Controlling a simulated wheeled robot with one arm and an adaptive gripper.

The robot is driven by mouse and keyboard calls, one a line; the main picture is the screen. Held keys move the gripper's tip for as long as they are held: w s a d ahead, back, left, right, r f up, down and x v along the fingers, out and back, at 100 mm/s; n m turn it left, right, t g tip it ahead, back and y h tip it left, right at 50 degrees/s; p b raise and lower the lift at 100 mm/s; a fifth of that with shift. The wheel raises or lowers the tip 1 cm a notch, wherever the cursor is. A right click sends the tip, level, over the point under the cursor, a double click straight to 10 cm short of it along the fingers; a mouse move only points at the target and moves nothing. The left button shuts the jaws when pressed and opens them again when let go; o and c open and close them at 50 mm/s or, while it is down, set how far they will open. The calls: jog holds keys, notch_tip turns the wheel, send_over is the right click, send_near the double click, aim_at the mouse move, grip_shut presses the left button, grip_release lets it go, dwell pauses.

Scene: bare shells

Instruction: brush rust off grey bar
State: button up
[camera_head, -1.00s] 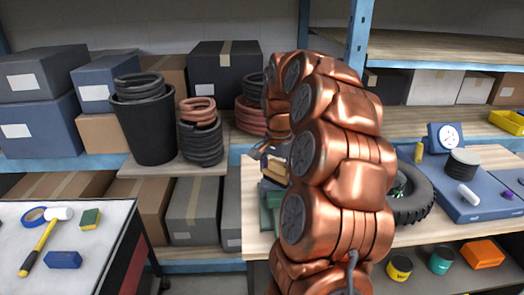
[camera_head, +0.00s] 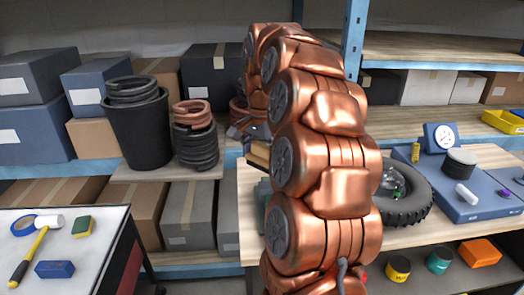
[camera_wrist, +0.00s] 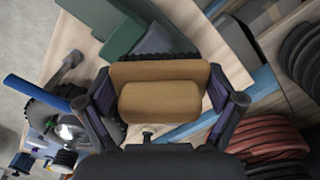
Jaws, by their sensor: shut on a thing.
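My gripper (camera_wrist: 160,106) is shut on a tan block-shaped brush (camera_wrist: 160,98), with a finger on either side of it. A dark, ridged strip shows along its far edge in the wrist view; I cannot tell if this is bristles. In the head view the tan brush (camera_head: 257,154) shows at the left of my copper arm, in the air near the worktable's left end, and my gripper (camera_head: 247,138) is partly hidden there.
A tyre (camera_head: 405,197) and a blue case (camera_head: 462,190) lie to the right. Shelves with cartons, a black bin (camera_head: 137,130) and coiled hoses (camera_head: 196,145) stand behind. A side table (camera_head: 95,222) with tools is at left.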

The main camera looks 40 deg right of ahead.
jog(key=shift+r, duration=1.05)
jog(key=shift+f, duration=0.1)
